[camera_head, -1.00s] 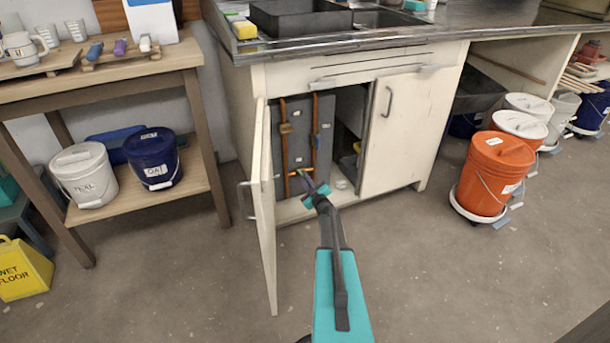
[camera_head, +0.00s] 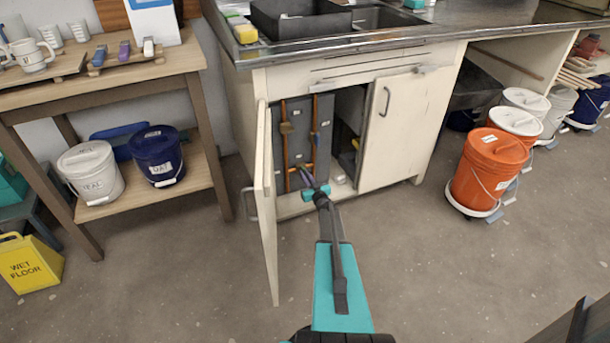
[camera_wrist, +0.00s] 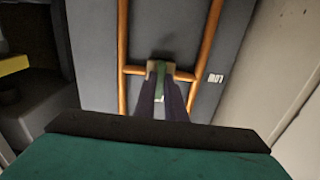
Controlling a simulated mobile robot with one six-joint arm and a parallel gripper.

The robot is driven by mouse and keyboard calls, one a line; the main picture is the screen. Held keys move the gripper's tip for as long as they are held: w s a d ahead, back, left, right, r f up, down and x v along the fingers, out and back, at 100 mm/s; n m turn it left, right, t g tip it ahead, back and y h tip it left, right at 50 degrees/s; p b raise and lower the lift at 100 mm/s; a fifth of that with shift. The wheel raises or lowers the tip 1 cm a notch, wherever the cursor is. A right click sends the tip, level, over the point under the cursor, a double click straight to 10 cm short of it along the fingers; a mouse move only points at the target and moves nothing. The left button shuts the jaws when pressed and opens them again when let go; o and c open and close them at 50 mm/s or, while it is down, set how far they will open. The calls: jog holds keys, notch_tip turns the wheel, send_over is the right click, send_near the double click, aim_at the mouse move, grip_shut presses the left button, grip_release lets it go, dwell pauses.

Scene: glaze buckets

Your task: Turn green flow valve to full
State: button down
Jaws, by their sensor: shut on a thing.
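The green flow valve (camera_wrist: 161,76) shows in the wrist view as a green handle on a tan valve body, set on a copper cross pipe (camera_wrist: 134,71) between two upright copper pipes. My gripper (camera_wrist: 162,98) is shut on the green handle, its two dark fingers on either side of it. The handle runs roughly up and down in that view, across the cross pipe. Its lower part is partly hidden between the fingers.
The left cabinet door (camera_head: 266,205) stands open beside my arm; the right door (camera_head: 405,130) is shut. A small white label (camera_wrist: 215,78) is right of the valve. An orange bucket (camera_head: 488,170) stands at right. The floor in front is clear.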

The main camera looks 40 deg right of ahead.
jog(key=c, duration=1.8)
grip_release()
jog(key=shift+s, duration=0.1)
jog(key=p+v, duration=0.1)
jog(key=v, duration=1.2)
jog(key=shift+s+a+f, duration=0.1)
jog(key=shift+s, duration=0.2)
jog(key=shift+s, duration=0.15)
